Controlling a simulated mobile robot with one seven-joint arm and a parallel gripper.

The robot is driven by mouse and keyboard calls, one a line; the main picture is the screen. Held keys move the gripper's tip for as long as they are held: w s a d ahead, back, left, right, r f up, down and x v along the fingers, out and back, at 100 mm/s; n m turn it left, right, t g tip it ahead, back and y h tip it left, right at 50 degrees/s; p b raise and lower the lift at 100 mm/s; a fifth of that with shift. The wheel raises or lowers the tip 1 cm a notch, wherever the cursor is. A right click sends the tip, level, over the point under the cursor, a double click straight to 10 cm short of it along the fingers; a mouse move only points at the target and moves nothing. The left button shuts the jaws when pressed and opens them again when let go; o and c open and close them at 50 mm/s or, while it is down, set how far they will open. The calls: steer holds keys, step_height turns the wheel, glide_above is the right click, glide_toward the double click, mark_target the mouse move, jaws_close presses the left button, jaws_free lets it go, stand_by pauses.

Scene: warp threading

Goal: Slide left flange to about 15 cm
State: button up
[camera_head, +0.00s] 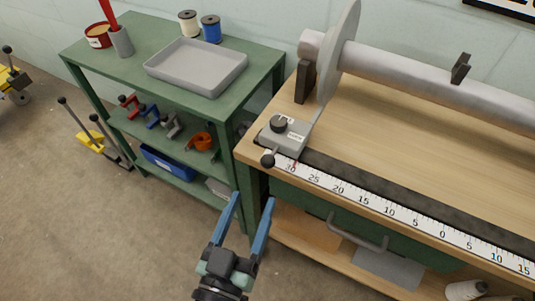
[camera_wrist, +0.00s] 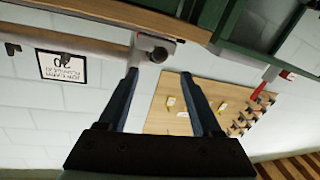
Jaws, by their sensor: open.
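The left flange (camera_head: 341,50) is a thin grey disc around the left end of a grey beam (camera_head: 430,80). A strut joins it to a grey slider block (camera_head: 286,139) with a black round knob and a ball-ended lever. The block sits at the left end of the scale (camera_head: 390,210), near the 30 mark. My gripper (camera_head: 254,199), with two blue fingers, is open and empty, in front of the bench edge, below the block in the head view.
A green shelf unit (camera_head: 130,52) stands left of the bench, holding a grey tray (camera_head: 190,88), spools and a red can. A drawer handle (camera_head: 357,233) juts from the bench front. The wrist view shows a wall pegboard (camera_wrist: 160,112) and a sign (camera_wrist: 62,68).

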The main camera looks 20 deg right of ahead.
mark_target(266, 167)
steer(key=p+x, duration=0.1)
steer(key=x, duration=0.9)
steer(key=shift+w+d, duration=0.1)
steer(key=shift+w, duration=0.1)
jaws_close()
stand_by(1.0)
